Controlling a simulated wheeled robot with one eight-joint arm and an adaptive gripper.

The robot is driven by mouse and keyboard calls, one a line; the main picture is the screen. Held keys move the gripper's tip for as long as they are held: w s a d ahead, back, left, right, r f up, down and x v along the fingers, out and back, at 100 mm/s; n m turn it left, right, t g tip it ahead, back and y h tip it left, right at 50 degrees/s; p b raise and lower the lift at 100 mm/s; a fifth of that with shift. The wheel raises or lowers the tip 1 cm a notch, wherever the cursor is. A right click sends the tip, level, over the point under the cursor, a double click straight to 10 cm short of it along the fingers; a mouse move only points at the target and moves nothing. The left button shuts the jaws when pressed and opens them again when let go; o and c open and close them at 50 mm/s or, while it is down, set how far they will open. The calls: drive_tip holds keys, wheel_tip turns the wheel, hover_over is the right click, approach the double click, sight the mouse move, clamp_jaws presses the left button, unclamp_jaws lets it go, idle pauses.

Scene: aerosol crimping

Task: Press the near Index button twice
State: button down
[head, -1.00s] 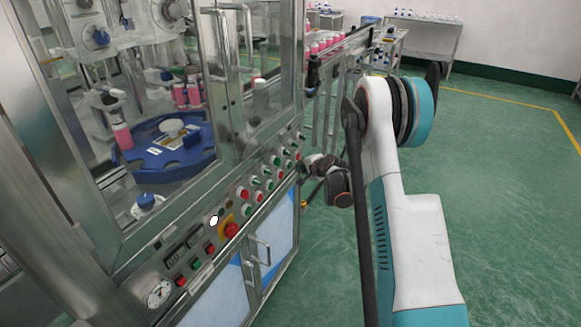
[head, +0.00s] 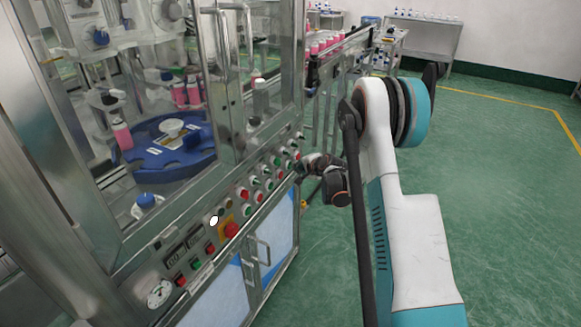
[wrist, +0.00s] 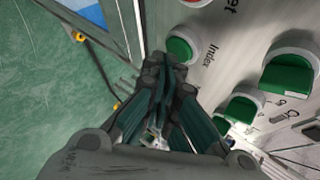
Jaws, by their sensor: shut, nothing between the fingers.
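In the wrist view, a round green button (wrist: 180,50) in a pale collar sits on the metal panel, with the printed word "Index" beside it. My gripper (wrist: 168,66) is shut and empty. Its fingertips are right at this button and overlap its lower edge in the picture; I cannot tell whether they touch it. In the head view, my gripper (head: 303,167) is at the right end of the machine's sloped control panel, and it is too small there to show which button it meets.
More green buttons (wrist: 240,107) and a larger green control (wrist: 287,74) are close by on the panel. A red button (wrist: 195,2) is at the top edge. The red emergency stop (head: 231,230) is farther left on the panel. Green floor (head: 500,200) is clear at right.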

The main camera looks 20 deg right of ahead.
drive_tip(key=shift+w+a, duration=0.25)
drive_tip(key=shift+w, duration=0.05)
idle(0.9)
idle(0.3)
drive_tip(key=shift+s+d, duration=0.45)
drive_tip(key=shift+s, duration=0.2)
drive_tip(key=s+d, duration=0.1)
drive_tip(key=s, duration=0.1)
drive_tip(key=s+d, duration=0.2)
idle(0.4)
idle(0.8)
